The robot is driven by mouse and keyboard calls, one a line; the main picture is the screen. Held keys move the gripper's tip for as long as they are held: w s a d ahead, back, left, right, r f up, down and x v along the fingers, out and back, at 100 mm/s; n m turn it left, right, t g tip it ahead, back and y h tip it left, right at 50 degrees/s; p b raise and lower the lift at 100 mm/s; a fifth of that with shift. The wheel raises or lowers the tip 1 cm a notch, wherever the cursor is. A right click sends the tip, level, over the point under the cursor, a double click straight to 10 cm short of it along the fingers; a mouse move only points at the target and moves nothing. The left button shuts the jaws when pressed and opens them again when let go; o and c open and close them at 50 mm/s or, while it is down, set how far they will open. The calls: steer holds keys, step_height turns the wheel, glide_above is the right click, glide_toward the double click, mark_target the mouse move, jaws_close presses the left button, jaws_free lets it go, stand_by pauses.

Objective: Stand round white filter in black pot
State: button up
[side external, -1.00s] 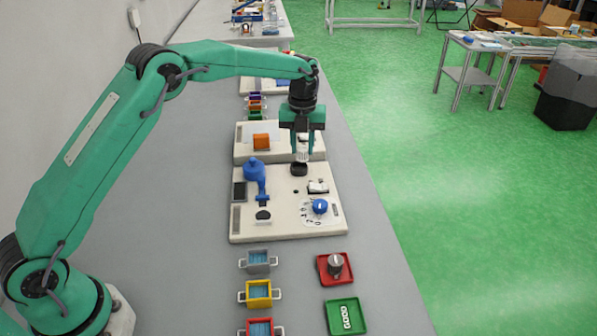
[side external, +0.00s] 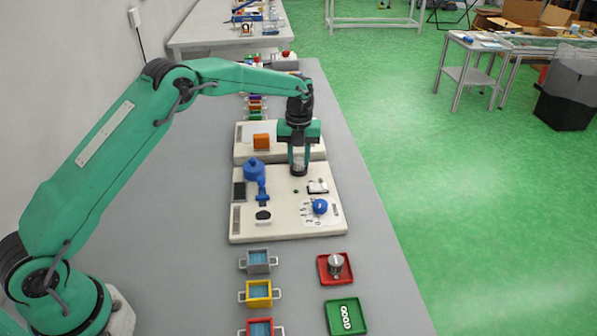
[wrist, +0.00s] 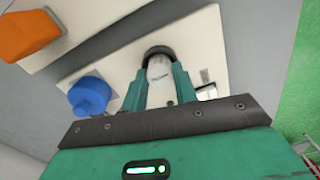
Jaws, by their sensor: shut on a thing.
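The round white filter (side external: 299,158) is upright between the two green fingers of my gripper (side external: 299,163), which is shut on it. It also shows in the wrist view (wrist: 158,68) between the fingertips. The black pot (side external: 299,174) is a short dark ring on the cream board, directly under my gripper. In the wrist view the dark rim of the pot (wrist: 157,50) curves around the far end of the filter. The filter's lower end is hidden, and I cannot tell how deep it sits.
A blue press (side external: 254,172) stands left of the pot on the cream board (side external: 285,229). A white-and-black part (side external: 318,187) and a blue knob (side external: 320,206) are close in front. An orange block (side external: 261,141) sits on the board behind. Trays and cups line the front.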

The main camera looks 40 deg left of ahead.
mark_target(299, 160)
steer(key=shift+f, duration=0.1)
steer(key=o, duration=0.9)
steer(key=shift+o, duration=0.2)
step_height(299, 160, up, 12)
stand_by(0.4)
stand_by(0.5)
